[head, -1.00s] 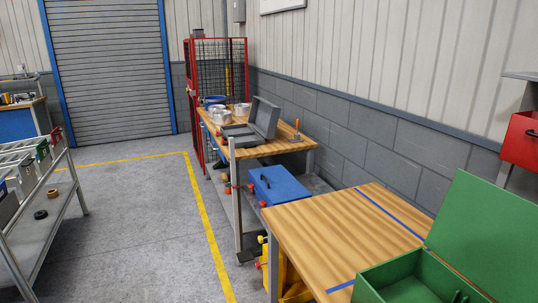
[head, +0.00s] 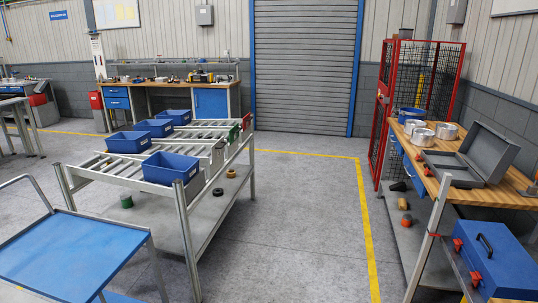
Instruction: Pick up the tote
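Several blue open totes sit on the grey roller rack left of centre in the head view. The nearest tote (head: 171,168) is at the rack's front right. Behind it are a tote at the left (head: 128,142), a middle tote (head: 155,128) and a far tote (head: 175,117). The totes look empty, though their floors are only partly visible. Which one the task means cannot be told. Neither of my grippers shows in the head view.
A blue-topped cart (head: 75,257) stands in the left foreground. A wooden workbench (head: 445,147) with a grey open case (head: 470,165) is at the right, with a blue toolbox (head: 497,265) nearer. Grey floor (head: 290,230) lies clear between rack and bench.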

